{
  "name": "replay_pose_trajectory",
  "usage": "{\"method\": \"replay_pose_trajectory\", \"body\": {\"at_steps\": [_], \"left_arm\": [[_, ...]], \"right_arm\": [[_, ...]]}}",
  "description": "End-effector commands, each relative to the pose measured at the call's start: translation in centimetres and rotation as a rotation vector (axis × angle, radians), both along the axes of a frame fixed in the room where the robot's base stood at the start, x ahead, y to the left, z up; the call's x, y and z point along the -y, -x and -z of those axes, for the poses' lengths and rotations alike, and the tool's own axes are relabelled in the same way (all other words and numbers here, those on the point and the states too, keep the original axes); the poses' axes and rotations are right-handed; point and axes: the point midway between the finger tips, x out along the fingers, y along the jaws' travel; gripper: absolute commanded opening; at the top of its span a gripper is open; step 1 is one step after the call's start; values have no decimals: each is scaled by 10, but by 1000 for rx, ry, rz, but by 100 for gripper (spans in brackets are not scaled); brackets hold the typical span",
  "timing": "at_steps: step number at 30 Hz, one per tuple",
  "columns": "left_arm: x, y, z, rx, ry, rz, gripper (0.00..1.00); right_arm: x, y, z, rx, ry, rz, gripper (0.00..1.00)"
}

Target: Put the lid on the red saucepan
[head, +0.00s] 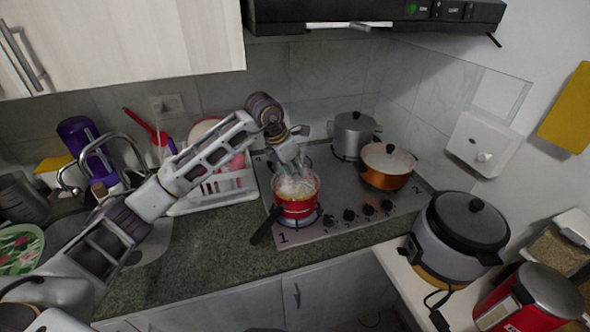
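The red saucepan (296,208) stands on the front left burner of the stove, its dark handle pointing toward the front left. A pale, glassy round lid (297,188) shows at the top of the saucepan. It looks level and at or very near the rim; I cannot tell whether it is fully seated. My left gripper (295,171) reaches in from the left and points down over the lid, its fingers at the lid's middle. The fingers hide the knob, so I cannot tell whether they are shut on it. My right gripper is not in view.
A lidded orange pot (387,168) and a lidded grey pot (353,135) stand on the stove (345,200) behind and to the right. A white dish rack (215,190) is at the left. A rice cooker (456,240) stands at the right. The front counter is clear.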

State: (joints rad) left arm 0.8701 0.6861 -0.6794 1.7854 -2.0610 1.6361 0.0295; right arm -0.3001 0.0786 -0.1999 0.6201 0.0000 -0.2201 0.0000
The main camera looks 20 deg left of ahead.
Motion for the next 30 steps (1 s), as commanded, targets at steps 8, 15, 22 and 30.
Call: {"method": "replay_pose_trajectory", "body": {"at_steps": [8, 15, 22, 30], "left_arm": [[0, 0, -1, 1, 0, 0, 0], [0, 0, -1, 2, 1, 0, 0], [0, 0, -1, 1, 0, 0, 0], [0, 0, 3, 1, 0, 0, 0]], "right_arm": [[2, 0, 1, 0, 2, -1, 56], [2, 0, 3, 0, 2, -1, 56], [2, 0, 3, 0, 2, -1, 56], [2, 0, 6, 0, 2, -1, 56]]}}
